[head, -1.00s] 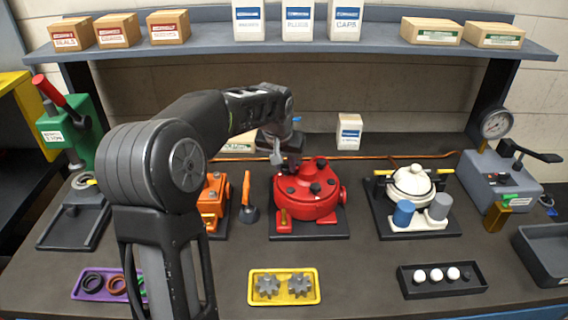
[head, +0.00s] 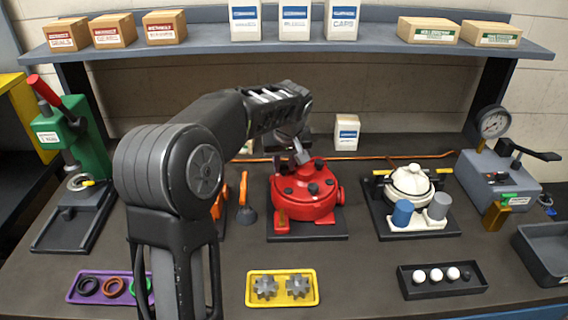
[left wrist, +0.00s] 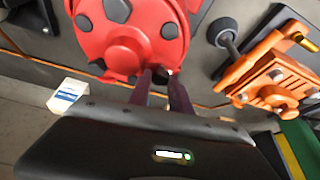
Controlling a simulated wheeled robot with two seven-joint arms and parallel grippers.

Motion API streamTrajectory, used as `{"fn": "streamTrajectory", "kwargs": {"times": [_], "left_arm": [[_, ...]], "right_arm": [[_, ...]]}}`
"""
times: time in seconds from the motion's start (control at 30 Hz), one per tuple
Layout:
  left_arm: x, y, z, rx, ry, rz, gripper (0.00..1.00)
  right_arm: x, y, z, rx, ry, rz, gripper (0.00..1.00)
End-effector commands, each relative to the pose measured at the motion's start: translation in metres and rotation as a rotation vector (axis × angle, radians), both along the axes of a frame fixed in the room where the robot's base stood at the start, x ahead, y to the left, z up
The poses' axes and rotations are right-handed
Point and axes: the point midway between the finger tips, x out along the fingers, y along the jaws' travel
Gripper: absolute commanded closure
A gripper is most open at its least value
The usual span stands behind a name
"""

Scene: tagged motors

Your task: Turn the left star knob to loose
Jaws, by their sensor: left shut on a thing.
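The red motor housing (head: 306,205) stands on a dark base plate in the middle of the bench, with several black knobs on its round cover. It also shows in the left wrist view (left wrist: 130,45). My left gripper (head: 300,159) reaches over the housing's back-left part. In the left wrist view its two dark fingers (left wrist: 165,76) are shut on a small black knob at the cover's rim, which they mostly hide. Other black knobs (left wrist: 118,10) on the cover are clear of the fingers. I cannot read the knob's turn. My right gripper is not in view.
An orange vise (left wrist: 270,80) and an orange-handled tool (head: 246,200) stand left of the housing. A white-lidded unit (head: 411,183) stands to its right. A yellow tray with gears (head: 284,302) lies in front. A white box (head: 347,133) stands behind.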

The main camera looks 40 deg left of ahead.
Motion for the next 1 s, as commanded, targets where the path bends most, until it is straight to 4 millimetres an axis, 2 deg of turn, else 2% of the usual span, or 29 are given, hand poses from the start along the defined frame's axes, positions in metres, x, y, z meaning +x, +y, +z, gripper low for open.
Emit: {"fn": "streamTrajectory", "kwargs": {"times": [0.1, 0.13, 0.4, 1.0], "left_arm": [[-0.0016, -0.001, -0.0033, -0.003, 0.008, 0.0, 1.0], [-0.0018, -0.001, -0.0033, -0.003, 0.008, 0.0, 0.74], [-0.0005, -0.0009, -0.0016, -0.003, 0.003, -0.001, 0.53], [0.0011, -0.0016, 0.0017, -0.003, -0.004, -0.039, 0.53]], "right_arm": [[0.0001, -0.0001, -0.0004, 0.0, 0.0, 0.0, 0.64], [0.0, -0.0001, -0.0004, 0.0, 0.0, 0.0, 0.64], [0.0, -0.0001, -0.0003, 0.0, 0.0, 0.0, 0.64], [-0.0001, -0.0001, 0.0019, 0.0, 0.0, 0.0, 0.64]]}}
